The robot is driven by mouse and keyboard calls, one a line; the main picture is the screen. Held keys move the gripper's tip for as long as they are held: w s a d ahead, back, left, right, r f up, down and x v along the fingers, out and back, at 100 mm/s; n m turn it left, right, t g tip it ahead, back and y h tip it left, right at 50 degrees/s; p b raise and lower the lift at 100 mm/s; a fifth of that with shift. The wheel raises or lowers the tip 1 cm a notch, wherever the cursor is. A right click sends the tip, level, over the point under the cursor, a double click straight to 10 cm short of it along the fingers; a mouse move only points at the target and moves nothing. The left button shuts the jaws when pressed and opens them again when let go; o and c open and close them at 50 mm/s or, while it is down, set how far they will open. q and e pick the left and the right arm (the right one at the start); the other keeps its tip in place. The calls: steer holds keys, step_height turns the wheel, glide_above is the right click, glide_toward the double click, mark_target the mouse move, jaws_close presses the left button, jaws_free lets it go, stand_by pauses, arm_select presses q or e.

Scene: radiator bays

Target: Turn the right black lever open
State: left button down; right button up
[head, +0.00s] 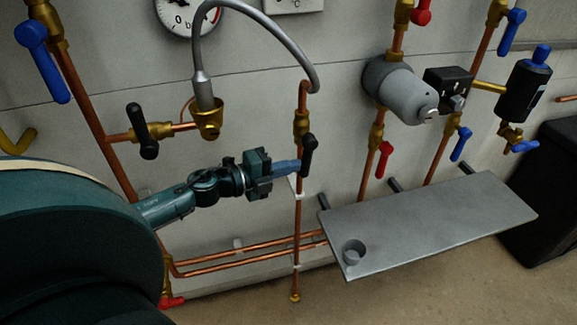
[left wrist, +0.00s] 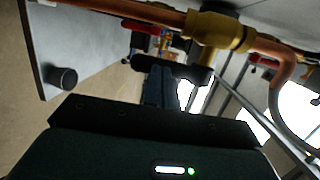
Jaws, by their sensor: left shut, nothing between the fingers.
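The right black lever (head: 308,155) sits on a brass valve (head: 301,125) in a vertical copper pipe. It hangs downward, roughly along the pipe and slightly tilted. My left gripper (head: 296,166) reaches in from the left with its blue fingers shut and empty. The fingertips are at the lever's left side; I cannot tell if they touch it. In the left wrist view, the lever (left wrist: 172,69) lies just beyond the fingertips (left wrist: 160,76), below the brass valve (left wrist: 218,32). The left black lever (head: 142,131) is on another valve, upper left. My right gripper is not in view.
A grey hose (head: 270,32) arches above the valve. Red levers (head: 384,160) and blue levers (head: 461,143) are on pipes farther right. A black bin (head: 552,190) stands at far right.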

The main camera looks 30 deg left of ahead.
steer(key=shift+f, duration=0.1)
arm_select(q)
steer(key=w+t+h+b, duration=0.1)
steer(key=b, duration=0.3)
steer(key=shift+d, duration=0.35)
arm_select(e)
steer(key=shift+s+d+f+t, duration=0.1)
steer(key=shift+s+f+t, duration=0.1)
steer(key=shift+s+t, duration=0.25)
arm_select(q)
steer(key=shift+f, duration=0.1)
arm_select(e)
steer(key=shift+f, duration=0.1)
